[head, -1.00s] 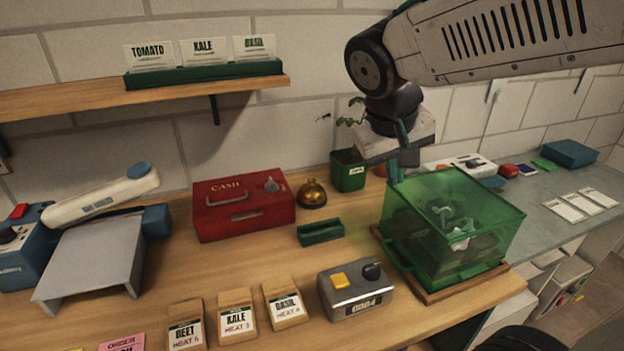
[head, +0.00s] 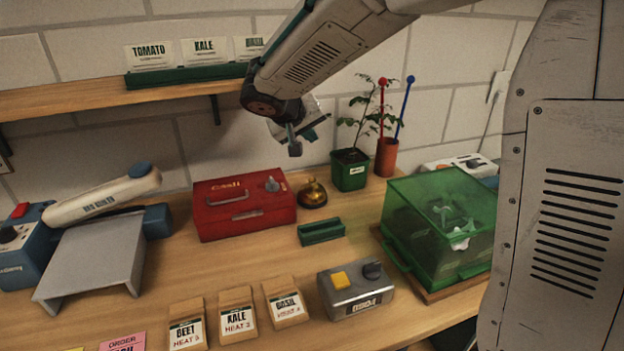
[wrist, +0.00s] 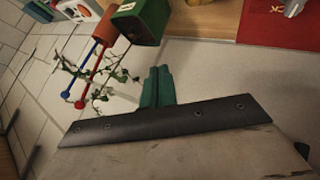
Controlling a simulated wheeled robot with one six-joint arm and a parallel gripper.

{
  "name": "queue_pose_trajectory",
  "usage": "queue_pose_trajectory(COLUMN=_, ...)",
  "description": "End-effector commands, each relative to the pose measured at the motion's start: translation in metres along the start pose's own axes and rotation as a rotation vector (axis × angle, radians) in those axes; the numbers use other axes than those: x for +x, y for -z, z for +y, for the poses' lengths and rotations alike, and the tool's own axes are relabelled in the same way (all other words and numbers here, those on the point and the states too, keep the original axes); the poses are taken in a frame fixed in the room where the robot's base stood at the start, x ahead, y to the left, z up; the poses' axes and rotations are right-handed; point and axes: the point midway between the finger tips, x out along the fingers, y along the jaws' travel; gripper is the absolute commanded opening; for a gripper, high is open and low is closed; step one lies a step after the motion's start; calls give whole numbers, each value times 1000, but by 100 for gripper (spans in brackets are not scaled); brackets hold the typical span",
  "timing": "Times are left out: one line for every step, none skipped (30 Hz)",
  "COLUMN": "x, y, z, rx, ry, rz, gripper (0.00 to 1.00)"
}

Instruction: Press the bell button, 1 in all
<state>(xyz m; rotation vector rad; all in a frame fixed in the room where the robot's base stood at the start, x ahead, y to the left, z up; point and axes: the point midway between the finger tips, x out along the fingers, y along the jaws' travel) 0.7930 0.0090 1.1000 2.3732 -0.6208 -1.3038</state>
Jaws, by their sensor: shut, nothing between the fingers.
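The golden bell (head: 313,194) stands upright on the wooden bench, between the red cash box and the green plant pot. My gripper (head: 294,150) hangs above the bench, over the bell's upper left in the head view, clearly apart from it. Its green fingers (wrist: 157,86) are together and hold nothing in the wrist view. I cannot make the bell out with certainty in the wrist view.
The red cash box (head: 243,207) is left of the bell, and the potted plant (head: 350,172) and red cup with rods (head: 386,157) are right. A small green tray (head: 321,232) lies in front. The shelf (head: 130,98) is at upper left.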

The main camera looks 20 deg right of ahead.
Motion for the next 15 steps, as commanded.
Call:
queue_pose_trajectory(x=1, y=-1, z=-1, rx=-1, ry=0, rz=-1, gripper=0)
queue_pose_trajectory(x=2, y=-2, z=-2, rx=-1, ry=-1, rz=-1, gripper=0)
queue_pose_trajectory(x=4, y=-3, z=-3, rx=-2, ry=-1, rz=-1, gripper=0)
queue_pose_trajectory(x=6, y=-4, z=-4, rx=-3, ry=-2, rz=-2, gripper=0)
queue_pose_trajectory(x=8, y=-6, z=-6, rx=-3, ry=-2, rz=-2, gripper=0)
queue_pose_trajectory(x=12, y=-9, z=-8, rx=-3, ry=-2, rz=-3, gripper=0)
queue_pose_trajectory(x=15, y=-11, z=-10, rx=-4, ry=-1, rz=-4, gripper=0)
queue_pose_trajectory(x=18, y=-13, z=-12, rx=-4, ry=-1, rz=-4, gripper=0)
queue_pose_trajectory(x=21, y=-16, z=-15, rx=-4, ry=-1, rz=-3, gripper=0)
queue_pose_trajectory(x=24, y=-18, z=-17, rx=-4, ry=-1, rz=-3, gripper=0)
queue_pose_trajectory(x=28, y=-21, z=-20, rx=-3, ry=-1, rz=-4, gripper=0)
queue_pose_trajectory(x=32, y=-24, z=-23, rx=-4, ry=-2, rz=-4, gripper=0)
queue_pose_trajectory(x=35, y=-26, z=-25, rx=-4, ry=-1, rz=-3, gripper=0)
queue_pose_trajectory(x=38, y=-28, z=-27, rx=-4, ry=-1, rz=-3, gripper=0)
queue_pose_trajectory(x=41, y=-31, z=-30, rx=-4, ry=0, rz=-4, gripper=0)
